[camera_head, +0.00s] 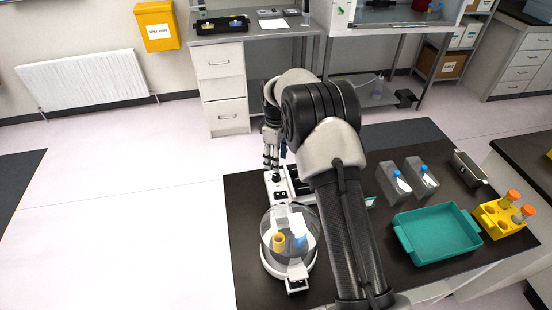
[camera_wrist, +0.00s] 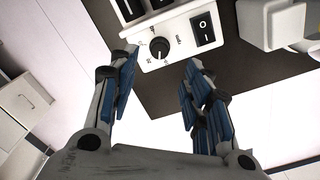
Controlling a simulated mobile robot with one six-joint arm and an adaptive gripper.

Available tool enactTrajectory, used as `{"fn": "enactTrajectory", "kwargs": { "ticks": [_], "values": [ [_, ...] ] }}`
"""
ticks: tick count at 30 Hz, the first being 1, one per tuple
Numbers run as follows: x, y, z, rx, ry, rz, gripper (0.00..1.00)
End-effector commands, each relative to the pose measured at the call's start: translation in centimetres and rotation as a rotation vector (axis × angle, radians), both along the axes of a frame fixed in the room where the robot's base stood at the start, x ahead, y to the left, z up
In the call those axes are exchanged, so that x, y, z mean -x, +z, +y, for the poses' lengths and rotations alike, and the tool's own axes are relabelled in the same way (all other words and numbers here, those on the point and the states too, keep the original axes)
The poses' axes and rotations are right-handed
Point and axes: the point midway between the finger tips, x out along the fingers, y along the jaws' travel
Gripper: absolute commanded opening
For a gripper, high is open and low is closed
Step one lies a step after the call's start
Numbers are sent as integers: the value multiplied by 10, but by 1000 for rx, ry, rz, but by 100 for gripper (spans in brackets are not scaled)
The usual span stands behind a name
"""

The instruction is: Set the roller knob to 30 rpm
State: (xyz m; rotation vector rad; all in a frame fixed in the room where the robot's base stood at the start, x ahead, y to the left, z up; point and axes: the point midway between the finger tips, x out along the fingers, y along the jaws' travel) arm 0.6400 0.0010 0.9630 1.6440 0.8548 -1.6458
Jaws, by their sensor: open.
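The roller knob (camera_wrist: 159,47) is a round black dial with a white mark, on a white control panel (camera_wrist: 180,58) with printed markings around it. A black rocker switch marked O and I (camera_wrist: 203,29) sits beside it. My gripper (camera_wrist: 158,88) is open, its blue-padded fingers apart on either side below the knob in the wrist view, not touching it. In the head view my gripper (camera_head: 271,160) points down just above the knob (camera_head: 276,178) at the machine's far end. The knob's exact setting is too small to read.
The white device with a clear domed bowl (camera_head: 290,240) stands on the dark table (camera_head: 238,215). Open floor lies left of the table.

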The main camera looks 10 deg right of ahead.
Motion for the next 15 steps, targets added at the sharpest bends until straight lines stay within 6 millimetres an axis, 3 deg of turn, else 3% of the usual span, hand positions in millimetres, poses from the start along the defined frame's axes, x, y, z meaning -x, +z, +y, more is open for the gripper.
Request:
{"fn": "enactTrajectory", "kwargs": {
  "ticks": [2, 9, 12, 15],
  "values": [
    [-3, 11, 0, 0, 37, -7, 44],
    [-2, 85, -1, 1, 343, -6, 44],
    [1, 89, -1, 0, 390, 1, 44],
    [1, 78, -1, -1, 392, 2, 44]
  ]
}}
